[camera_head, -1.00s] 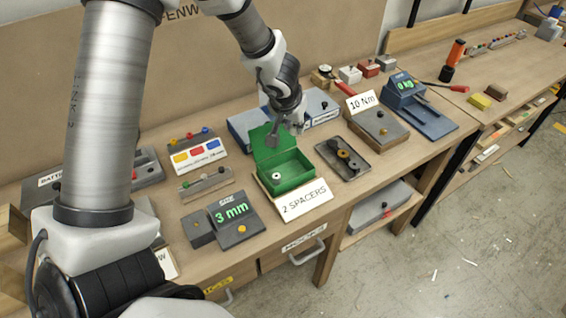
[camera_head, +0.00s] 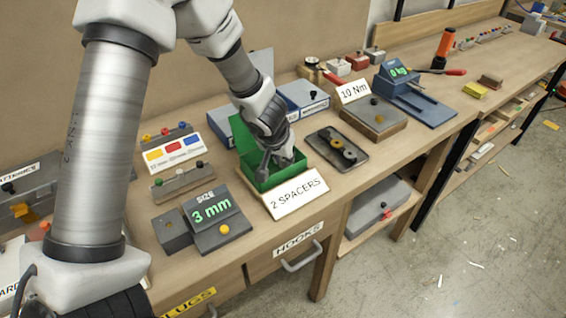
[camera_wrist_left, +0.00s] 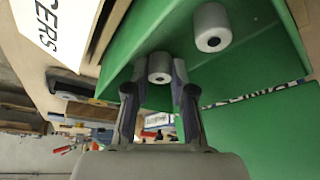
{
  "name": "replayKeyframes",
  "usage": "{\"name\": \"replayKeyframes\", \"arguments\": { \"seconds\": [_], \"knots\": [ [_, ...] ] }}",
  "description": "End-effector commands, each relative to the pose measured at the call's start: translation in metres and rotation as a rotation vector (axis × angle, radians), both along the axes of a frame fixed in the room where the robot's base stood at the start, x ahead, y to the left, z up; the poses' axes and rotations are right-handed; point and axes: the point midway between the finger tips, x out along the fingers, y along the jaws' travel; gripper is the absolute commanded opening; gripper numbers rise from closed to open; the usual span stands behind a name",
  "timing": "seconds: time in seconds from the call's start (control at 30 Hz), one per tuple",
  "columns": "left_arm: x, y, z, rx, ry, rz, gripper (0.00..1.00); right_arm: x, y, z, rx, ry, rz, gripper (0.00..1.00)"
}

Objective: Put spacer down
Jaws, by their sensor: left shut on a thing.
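The green box (camera_head: 300,168) stands open with its lid raised, behind the white "2 SPACERS" sign (camera_head: 298,193). My left gripper (camera_head: 274,168) reaches down into the box. In the left wrist view my left gripper (camera_wrist_left: 160,82) is shut on a grey cylindrical spacer (camera_wrist_left: 160,67) with a dark hole. A second grey spacer (camera_wrist_left: 212,28) sits in the green box beside the held one, apart from it. In the head view the gripper and wrist hide both spacers. Whether the held spacer touches the box floor I cannot tell. My right gripper is in neither view.
A dark tray (camera_head: 337,149) with round parts lies right of the box. The "3 mm" size gauge (camera_head: 216,220) stands to the front left.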

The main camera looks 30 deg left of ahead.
Motion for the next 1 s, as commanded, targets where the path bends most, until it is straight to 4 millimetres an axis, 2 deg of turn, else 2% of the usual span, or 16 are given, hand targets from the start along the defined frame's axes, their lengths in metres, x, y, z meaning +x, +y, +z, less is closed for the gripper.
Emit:
{"name": "replayKeyframes", "arguments": {
  "seconds": [0.23,0.27,0.3,0.33,0.67,0.77,1.0],
  "knots": [
    [0.000,0.000,-0.005,0.001,0.000,-0.002,0.07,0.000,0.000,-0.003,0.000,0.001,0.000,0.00],
    [0.000,0.000,-0.005,0.001,0.000,-0.002,0.27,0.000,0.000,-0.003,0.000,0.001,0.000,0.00],
    [0.000,0.000,-0.004,0.000,0.000,-0.001,0.41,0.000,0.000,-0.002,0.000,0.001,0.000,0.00],
    [0.000,0.000,-0.004,0.000,0.000,-0.001,0.48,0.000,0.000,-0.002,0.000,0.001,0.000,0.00],
    [0.000,0.000,0.000,0.001,-0.001,-0.001,0.48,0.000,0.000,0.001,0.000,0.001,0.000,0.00],
    [-0.003,-0.001,0.013,0.000,0.000,0.000,0.48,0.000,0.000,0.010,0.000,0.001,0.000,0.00],
    [-0.026,-0.005,0.073,0.000,-0.002,-0.001,0.48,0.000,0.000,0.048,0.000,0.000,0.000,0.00]
  ]
}}
